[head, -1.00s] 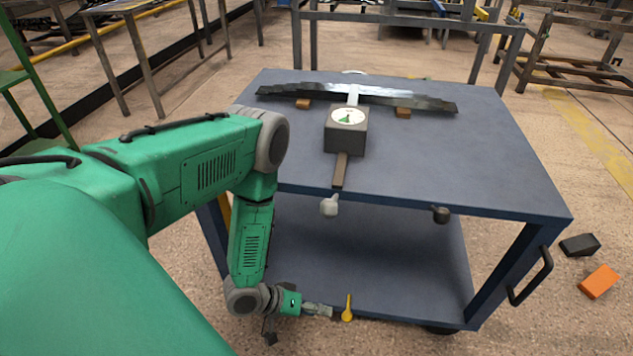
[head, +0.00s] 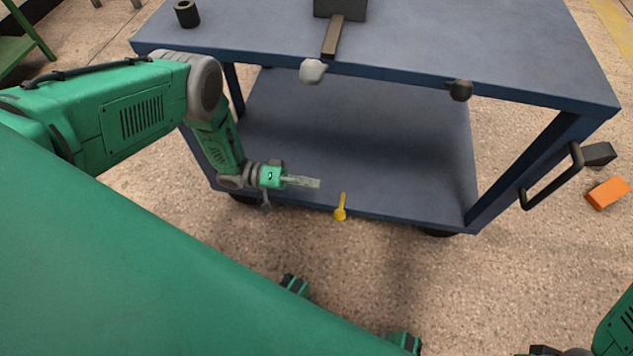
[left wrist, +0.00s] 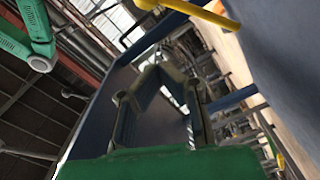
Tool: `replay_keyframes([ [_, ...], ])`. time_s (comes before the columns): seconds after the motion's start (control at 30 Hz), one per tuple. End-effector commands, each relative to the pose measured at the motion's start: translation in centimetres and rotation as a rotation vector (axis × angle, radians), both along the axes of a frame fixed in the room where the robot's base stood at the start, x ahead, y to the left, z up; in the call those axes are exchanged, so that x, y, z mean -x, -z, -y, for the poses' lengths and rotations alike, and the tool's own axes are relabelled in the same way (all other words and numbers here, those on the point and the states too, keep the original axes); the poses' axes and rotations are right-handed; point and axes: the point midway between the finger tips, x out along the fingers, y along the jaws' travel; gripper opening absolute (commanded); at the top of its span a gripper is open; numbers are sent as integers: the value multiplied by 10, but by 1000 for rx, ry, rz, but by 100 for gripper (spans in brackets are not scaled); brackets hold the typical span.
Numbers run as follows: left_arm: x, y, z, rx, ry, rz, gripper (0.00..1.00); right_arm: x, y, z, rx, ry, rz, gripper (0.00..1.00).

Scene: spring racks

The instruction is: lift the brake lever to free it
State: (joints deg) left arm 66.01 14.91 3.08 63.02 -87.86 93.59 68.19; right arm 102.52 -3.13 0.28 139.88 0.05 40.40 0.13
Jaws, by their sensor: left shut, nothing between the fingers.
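The brake lever is a small yellow lever (head: 341,205) at the front edge of the cart's lower shelf, with its round knob toward me. In the left wrist view a yellow piece, likely the same lever (left wrist: 208,14), shows at the top edge. My left gripper (head: 317,183) is shut and empty. It points right, just left of the lever's upper end and a little above it in the picture, with a small gap visible. My left fingers (left wrist: 168,80) also show in the left wrist view. My right gripper is not clearly visible.
The blue-grey cart (head: 440,78) has a top deck over an open lower shelf (head: 400,140). A pale knob (head: 313,72) and a dark knob (head: 460,90) sit at the top's front edge. A black handle (head: 551,178) juts out at right. An orange block (head: 607,193) lies on the floor.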

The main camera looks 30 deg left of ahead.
Motion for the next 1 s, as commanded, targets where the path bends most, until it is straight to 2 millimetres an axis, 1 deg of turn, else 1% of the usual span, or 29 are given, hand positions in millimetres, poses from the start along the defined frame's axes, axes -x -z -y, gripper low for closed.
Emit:
replay_keyframes([
  [0.4, -26, 0, 82, 3, -2, 1, 0, 0, 16, 0, 0, 0, 1, 46],
  [0.43, -24, 2, 85, 1, -2, -2, 0, 0, 17, 0, 0, 0, 1, 46],
  [0.53, -7, 9, 80, 0, -6, -5, 0, 0, 18, 0, 0, 0, 1, 46],
  [0.7, 7, 15, 80, 0, -4, -1, 0, 0, 20, 0, 0, 0, 1, 46],
  [1.0, 11, 16, 79, 0, -4, 1, 0, 0, 20, 0, 0, 0, 1, 46],
])
